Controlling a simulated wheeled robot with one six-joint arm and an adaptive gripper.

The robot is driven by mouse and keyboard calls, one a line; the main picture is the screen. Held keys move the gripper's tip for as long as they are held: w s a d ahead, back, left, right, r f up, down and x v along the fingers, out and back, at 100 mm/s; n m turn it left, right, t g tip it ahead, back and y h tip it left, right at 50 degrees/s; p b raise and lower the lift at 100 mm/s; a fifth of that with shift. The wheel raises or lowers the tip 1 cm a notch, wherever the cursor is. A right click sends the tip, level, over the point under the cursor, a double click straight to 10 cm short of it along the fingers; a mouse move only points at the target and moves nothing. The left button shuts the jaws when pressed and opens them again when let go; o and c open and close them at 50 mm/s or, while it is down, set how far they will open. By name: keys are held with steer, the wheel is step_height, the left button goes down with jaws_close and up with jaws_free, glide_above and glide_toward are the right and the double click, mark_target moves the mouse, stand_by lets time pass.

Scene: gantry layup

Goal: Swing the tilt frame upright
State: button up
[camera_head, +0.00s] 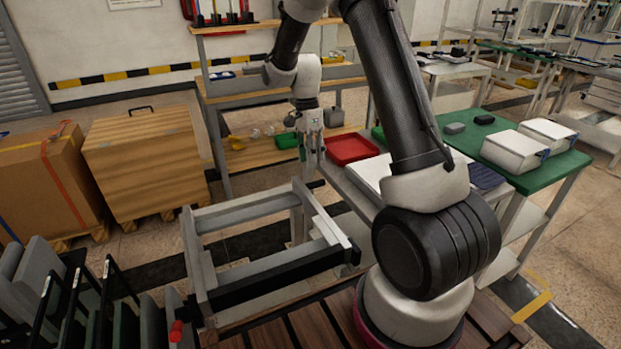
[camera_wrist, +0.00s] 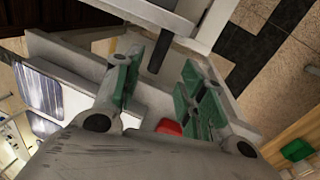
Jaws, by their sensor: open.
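The tilt frame (camera_head: 240,208) is a grey rectangular frame with a black bar (camera_head: 275,280) along its near side. It lies low and close to level in the middle left of the head view. My gripper (camera_head: 311,165) points down just beyond its far right corner. In the wrist view my gripper (camera_wrist: 158,72) is open, its green-padded fingers apart. A dark rod (camera_wrist: 160,52) shows near the gap between them, and pale frame members cross above. Whether the rod touches a finger, and which part it belongs to, I cannot tell.
A red tray (camera_head: 351,149) and a green bin (camera_head: 287,141) lie beyond my gripper. A green-topped table (camera_head: 545,172) stands at right. A rack of dark panels (camera_head: 75,295) is near left. Some floor is clear behind the frame.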

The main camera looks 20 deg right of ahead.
steer(key=shift+m, duration=0.5)
steer(key=f, duration=0.2)
steer(key=s+f, duration=0.1)
steer(key=f, duration=0.4)
steer(key=shift+s+f, duration=0.3)
steer(key=shift+f, duration=0.05)
jaws_close()
